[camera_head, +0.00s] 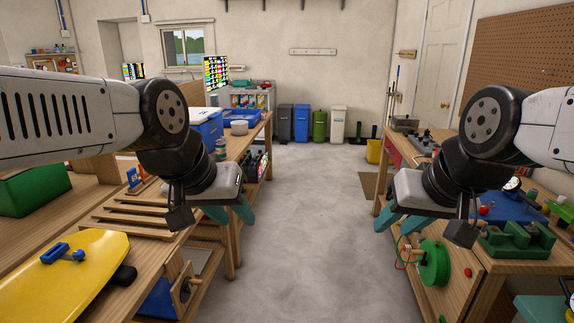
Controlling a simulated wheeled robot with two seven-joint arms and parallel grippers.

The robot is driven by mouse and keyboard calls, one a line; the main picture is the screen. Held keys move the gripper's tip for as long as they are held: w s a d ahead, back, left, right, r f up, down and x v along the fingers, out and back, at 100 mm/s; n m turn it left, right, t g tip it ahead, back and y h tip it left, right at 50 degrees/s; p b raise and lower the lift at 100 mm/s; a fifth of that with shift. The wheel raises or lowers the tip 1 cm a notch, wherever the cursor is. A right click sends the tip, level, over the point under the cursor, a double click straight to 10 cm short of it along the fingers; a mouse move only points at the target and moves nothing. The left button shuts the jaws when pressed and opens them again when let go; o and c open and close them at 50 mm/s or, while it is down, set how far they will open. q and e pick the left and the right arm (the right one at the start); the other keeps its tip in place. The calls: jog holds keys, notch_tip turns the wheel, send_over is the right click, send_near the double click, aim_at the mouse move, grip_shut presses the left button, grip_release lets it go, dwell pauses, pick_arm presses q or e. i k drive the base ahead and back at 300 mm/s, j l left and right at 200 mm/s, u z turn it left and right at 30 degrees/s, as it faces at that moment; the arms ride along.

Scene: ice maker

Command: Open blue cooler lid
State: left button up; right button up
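A blue cooler (207,127) with a whitish lid (201,113) stands on the left wooden workbench, ahead of me. The lid looks shut, and my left arm covers part of the cooler's left side. My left gripper (231,216) has teal fingers spread apart with nothing between them. It hangs over the aisle edge of the left bench, nearer to me than the cooler and apart from it. My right gripper (397,222) is also open and empty, beside the right bench and far from the cooler.
A yellow board (75,275) and wooden slats (130,222) lie on the near left bench. The right bench (490,264) is crowded. The concrete aisle (300,230) between is clear, with bins (302,122) at the back.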

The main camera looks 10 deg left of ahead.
aim_at(199, 116)
jog(key=i+u, duration=0.3)
jog(key=i, duration=0.15)
jog(key=i+l+u, duration=0.2)
jog(key=i+u, duration=0.15)
jog(key=i+l+u, duration=0.3)
jog(key=i, duration=0.25)
jog(key=i+l+u, duration=0.1)
jog(key=u, duration=0.4)
jog(key=i+l+u, duration=0.25)
jog(key=u, duration=0.25)
jog(key=i+l, duration=0.2)
jog(key=l, duration=0.15)
jog(key=i+l+u, duration=0.15)
jog(key=l, duration=0.2)
jog(key=i+l, duration=0.25)
jog(key=i+l+u, duration=0.1)
jog(key=l, duration=0.35)
jog(key=i, duration=0.1)
